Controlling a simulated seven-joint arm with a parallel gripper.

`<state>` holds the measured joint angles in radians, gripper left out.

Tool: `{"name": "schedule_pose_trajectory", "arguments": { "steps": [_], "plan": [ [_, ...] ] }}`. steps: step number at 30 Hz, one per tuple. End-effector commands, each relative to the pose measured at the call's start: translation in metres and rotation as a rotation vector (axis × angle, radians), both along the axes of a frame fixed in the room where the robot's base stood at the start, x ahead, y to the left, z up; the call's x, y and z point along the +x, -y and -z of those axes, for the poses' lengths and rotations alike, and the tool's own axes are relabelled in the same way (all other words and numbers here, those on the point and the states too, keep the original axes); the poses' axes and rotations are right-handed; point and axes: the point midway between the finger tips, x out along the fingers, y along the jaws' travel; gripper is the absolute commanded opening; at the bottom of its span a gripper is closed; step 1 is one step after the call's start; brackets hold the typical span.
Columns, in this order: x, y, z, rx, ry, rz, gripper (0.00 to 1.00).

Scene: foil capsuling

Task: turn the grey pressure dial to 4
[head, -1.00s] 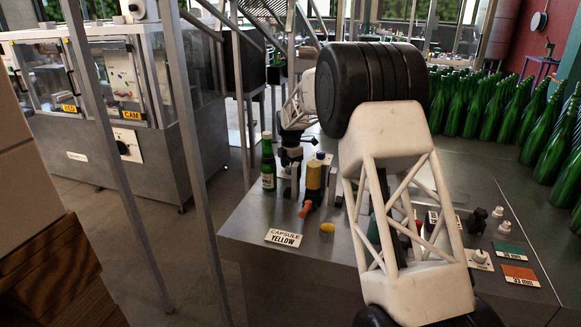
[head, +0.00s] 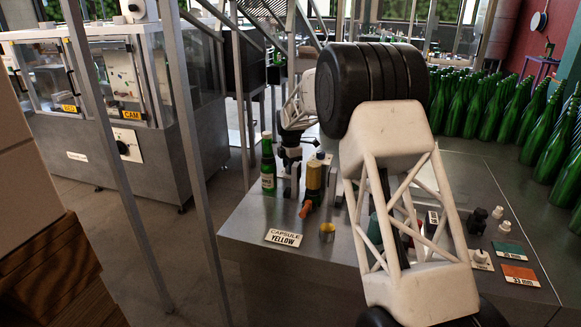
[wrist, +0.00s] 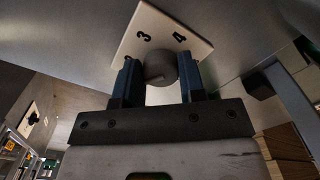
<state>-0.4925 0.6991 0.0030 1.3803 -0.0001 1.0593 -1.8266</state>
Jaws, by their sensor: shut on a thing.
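The grey pressure dial (wrist: 161,67) is a round knob on a white plate (wrist: 140,28) marked 3 and 4 in the wrist view. My gripper (wrist: 160,80) has its two dark fingers on either side of the dial, shut on it. A faint pale line shows on the dial's face, but I cannot tell which number it points at. In the head view my gripper (head: 291,155) is small and partly hidden by my arm. I cannot make out the dial there.
A green bottle (head: 268,165) and an orange-brown cylinder (head: 314,176) stand close to my gripper on the metal bench. A CAPSULE YELLOW card (head: 284,238) lies at the front edge. Many green bottles (head: 500,115) crowd the right. A metal post (head: 190,130) rises in the left foreground.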

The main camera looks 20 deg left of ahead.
Motion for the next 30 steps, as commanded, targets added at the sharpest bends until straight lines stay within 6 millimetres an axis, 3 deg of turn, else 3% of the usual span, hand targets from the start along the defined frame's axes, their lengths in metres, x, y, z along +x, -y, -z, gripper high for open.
{"name": "schedule_pose_trajectory", "arguments": {
  "steps": [11, 23, 24, 28, 30],
  "plan": [
    [-0.0007, 0.0006, -0.0008, 0.001, 0.001, 0.237, 0.13],
    [-0.0008, 0.0006, -0.0003, 0.0, 0.0, 0.265, 0.13],
    [-0.0008, 0.0006, -0.0004, 0.0, 0.0, 0.265, 0.43],
    [-0.0008, 0.0006, -0.0003, 0.0, 0.0, 0.264, 0.63],
    [-0.0008, 0.0006, -0.0002, 0.0, 0.0, 0.264, 0.63]
  ]
}}
